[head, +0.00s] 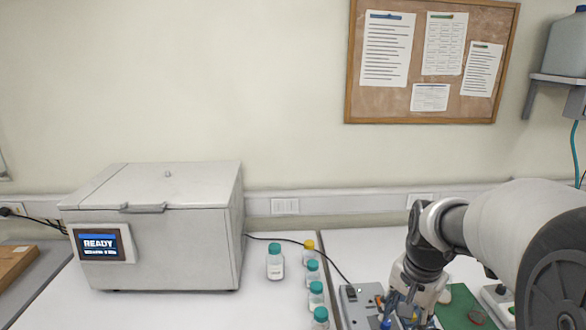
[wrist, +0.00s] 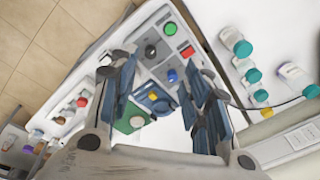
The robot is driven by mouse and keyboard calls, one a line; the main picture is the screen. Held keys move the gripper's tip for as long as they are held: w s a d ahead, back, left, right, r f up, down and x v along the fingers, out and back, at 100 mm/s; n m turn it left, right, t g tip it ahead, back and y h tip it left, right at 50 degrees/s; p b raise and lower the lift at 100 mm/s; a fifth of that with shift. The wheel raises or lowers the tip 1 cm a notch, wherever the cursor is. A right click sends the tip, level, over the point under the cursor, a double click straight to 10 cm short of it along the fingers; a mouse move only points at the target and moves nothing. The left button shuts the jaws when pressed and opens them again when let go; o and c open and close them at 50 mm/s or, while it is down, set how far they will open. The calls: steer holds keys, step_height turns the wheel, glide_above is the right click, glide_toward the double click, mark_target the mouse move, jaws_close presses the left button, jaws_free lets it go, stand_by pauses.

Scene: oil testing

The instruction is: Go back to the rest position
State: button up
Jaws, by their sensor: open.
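My gripper (head: 405,312) is at the lower right of the head view, over the right-hand table, pointing down. It also shows in the wrist view (wrist: 163,85), where its two blue-grey fingers are spread apart with nothing between them. Below and beyond the fingers in the wrist view are a grey control box (wrist: 178,50) with green and red buttons and a blue device (wrist: 155,98). My arm hides part of the table in the head view.
A white lidded machine (head: 165,245) with a screen reading READY stands at left. Several teal-capped bottles (head: 275,262) and a yellow-capped one (head: 309,250) stand between it and my arm. A green mat (head: 460,308) lies at right. A cork board (head: 432,60) hangs behind.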

steer(key=s+a+r+n+t+b, duration=0.1)
steer(key=s+a+n, duration=0.3)
steer(key=s, duration=0.6)
steer(key=s+a+r+n+t+b, duration=0.1)
steer(key=s+a+n, duration=0.4)
steer(key=s, duration=0.5)
step_height(320, 180, up, 2)
steer(key=shift+s+n+t, duration=0.2)
steer(key=shift+n+t, duration=0.3)
steer(key=shift+c, duration=0.3)
